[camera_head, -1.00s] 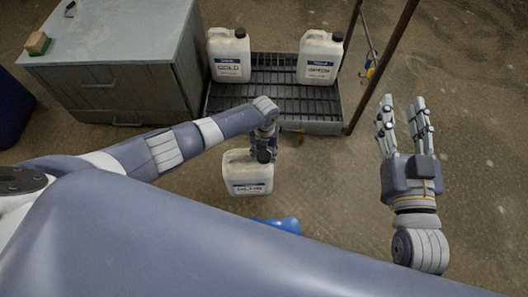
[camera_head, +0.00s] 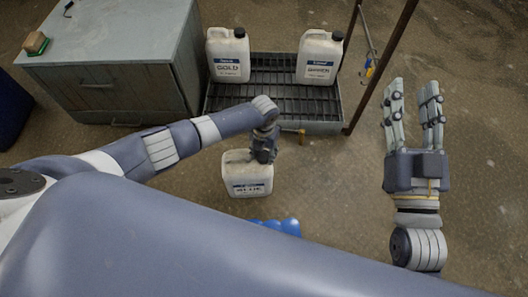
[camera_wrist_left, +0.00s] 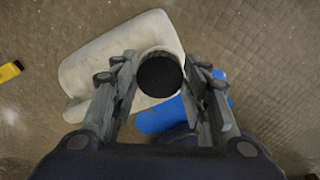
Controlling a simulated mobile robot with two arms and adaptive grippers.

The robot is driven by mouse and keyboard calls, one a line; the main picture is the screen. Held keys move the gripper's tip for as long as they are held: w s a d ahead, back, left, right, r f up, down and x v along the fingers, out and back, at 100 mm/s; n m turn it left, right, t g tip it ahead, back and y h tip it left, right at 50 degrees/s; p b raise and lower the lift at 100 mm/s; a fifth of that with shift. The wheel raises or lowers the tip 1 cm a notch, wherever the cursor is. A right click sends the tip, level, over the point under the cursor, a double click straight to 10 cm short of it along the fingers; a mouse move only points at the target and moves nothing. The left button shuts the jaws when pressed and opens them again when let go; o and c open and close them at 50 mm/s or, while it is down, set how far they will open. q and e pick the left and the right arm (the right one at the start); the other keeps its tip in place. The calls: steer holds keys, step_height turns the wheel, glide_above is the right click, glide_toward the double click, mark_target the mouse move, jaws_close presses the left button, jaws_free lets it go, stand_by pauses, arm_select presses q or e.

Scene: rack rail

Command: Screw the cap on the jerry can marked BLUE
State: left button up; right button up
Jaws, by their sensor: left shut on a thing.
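A white jerry can (camera_head: 247,180) stands on the floor in front of the rack; its label is too blurred to read. My left gripper (camera_head: 263,152) is over its top from above. In the left wrist view the gripper (camera_wrist_left: 160,80) has its fingers on both sides of a round black cap (camera_wrist_left: 160,76) and is shut on it. The cap is over the corner of the can (camera_wrist_left: 105,60); its thread and seating are hidden. My right gripper (camera_head: 413,95) is open and empty, fingers up, at the right.
A jerry can marked GOLD (camera_head: 228,56) and another white can (camera_head: 319,57) stand on the slatted rack (camera_head: 270,97). A grey cabinet (camera_head: 130,60) is at the left. A blue object (camera_head: 278,226) lies near the can, partly hidden by my body.

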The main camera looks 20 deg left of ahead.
arm_select(q)
steer(key=shift+a, duration=0.15)
steer(key=o, duration=1.3)
arm_select(e)
steer(key=shift+a+r, duration=0.1)
steer(key=shift+s, duration=0.1)
